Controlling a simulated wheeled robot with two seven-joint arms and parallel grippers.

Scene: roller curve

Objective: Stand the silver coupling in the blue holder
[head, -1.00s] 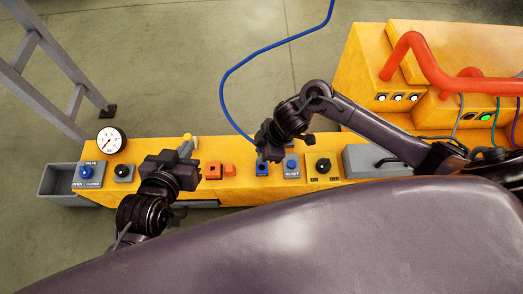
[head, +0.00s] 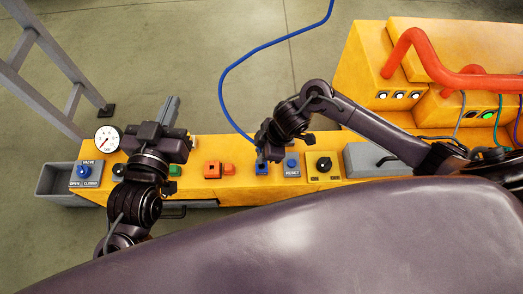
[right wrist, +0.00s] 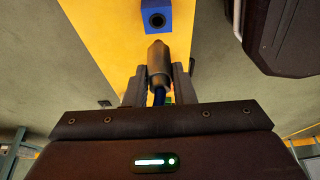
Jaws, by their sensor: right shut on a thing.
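The silver coupling (right wrist: 158,62), a dark metallic cylinder with a narrower tip, is between the fingers of my right gripper (right wrist: 158,88) in the right wrist view. A blue hose runs from its near end. The blue holder (right wrist: 155,18), a block with a round dark hole, lies beyond the coupling's tip, apart from it in that picture. In the head view the blue holder (head: 262,169) sits on the yellow bench just below my right gripper (head: 262,157), which hides the coupling. My left gripper (head: 170,108) is over the bench's far left edge; its finger gap is unclear.
The yellow bench (head: 240,148) carries an orange block (head: 212,170), a green button (head: 175,170), a reset button (head: 292,162), a black knob (head: 324,164) and a gauge (head: 108,138). The blue hose (head: 222,85) arcs over the floor. A yellow machine (head: 365,70) stands at right.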

